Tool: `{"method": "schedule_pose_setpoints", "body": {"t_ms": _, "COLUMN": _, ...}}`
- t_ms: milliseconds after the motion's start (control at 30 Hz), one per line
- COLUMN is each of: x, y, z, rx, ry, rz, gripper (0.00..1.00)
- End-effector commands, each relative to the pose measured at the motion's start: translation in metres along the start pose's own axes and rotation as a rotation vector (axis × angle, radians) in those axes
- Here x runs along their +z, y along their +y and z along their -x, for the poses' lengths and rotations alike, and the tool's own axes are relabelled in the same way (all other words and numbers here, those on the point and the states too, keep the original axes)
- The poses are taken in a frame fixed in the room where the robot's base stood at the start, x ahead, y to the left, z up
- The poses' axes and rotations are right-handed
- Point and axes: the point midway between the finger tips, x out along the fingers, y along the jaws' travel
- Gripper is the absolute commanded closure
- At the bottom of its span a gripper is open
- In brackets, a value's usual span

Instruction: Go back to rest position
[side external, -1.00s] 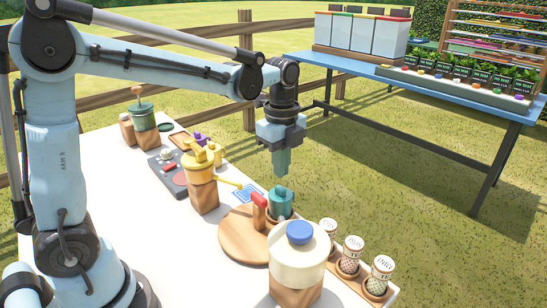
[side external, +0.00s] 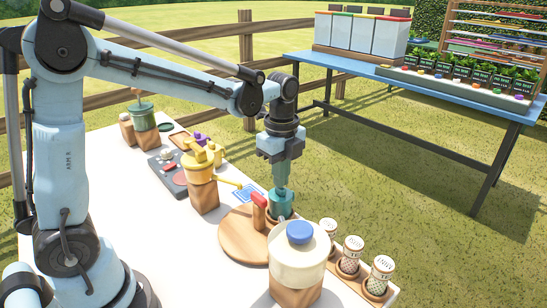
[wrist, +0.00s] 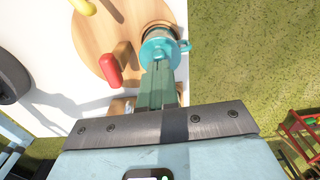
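The teal pot also shows in the wrist view (wrist: 163,47), right at the fingertips. The fingers overlap the pot's top, so I cannot tell whether they touch it or pinch its small top.
The round wooden board (side external: 238,245) has a red-topped wooden handle (side external: 259,208). A cream jar with a blue lid (side external: 299,250) stands in front, several shakers (side external: 353,252) at right, and a yellow pitcher (side external: 199,168) at left. Space above is open.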

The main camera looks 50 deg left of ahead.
Motion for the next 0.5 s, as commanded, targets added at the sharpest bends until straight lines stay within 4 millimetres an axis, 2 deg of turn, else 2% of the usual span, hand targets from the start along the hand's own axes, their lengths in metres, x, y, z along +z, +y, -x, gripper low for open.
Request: {"method": "schedule_pose_setpoints", "body": {"t_ms": 500, "x": 0.0000, "y": -0.0002, "z": -0.0064, "rx": 0.000, "ry": 0.000, "rz": 0.000, "gripper": 1.00}}
